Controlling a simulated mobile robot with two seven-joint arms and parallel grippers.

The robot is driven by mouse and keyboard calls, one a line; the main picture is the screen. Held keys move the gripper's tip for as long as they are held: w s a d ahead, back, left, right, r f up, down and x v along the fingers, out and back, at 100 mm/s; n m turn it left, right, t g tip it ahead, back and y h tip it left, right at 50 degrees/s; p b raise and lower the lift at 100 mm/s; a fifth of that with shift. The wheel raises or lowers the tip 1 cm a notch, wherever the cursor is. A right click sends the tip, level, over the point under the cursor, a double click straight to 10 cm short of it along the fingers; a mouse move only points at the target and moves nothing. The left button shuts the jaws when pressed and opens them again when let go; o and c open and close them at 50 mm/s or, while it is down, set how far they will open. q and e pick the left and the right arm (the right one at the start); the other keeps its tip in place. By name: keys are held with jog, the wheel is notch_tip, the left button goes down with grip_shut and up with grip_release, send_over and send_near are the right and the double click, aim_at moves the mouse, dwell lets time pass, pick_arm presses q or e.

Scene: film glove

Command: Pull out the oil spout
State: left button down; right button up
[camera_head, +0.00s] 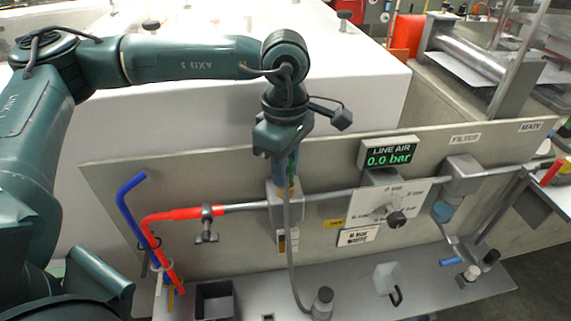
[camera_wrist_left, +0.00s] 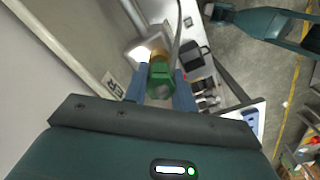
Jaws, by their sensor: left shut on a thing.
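My left gripper (camera_head: 286,172) points down over the grey block on the air line. In the left wrist view its two blue fingers (camera_wrist_left: 160,88) are shut on a green piece (camera_wrist_left: 160,78) with a brass-coloured collar. This piece seems to be the oil spout's fitting, and the fingers partly hide it. I cannot tell whether the fitting still sits in the block (camera_head: 286,209). My right gripper is not seen.
A grey panel (camera_head: 120,185) carries the pipe, a dial plate (camera_head: 385,212) and a display (camera_head: 388,152) reading 0.0 bar. Red and blue hoses (camera_head: 128,200) stand left. The shelf holds a dark box (camera_head: 214,300) and a translucent jug (camera_head: 386,277). A white block (camera_head: 200,120) stands behind.

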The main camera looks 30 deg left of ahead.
pick_arm(q)
jog(key=shift+r, duration=0.15)
jog(key=shift+r+p, duration=1.25)
jog(key=shift+r, duration=1)
jog(key=shift+r+p, duration=0.65)
jog(key=shift+r, duration=0.85)
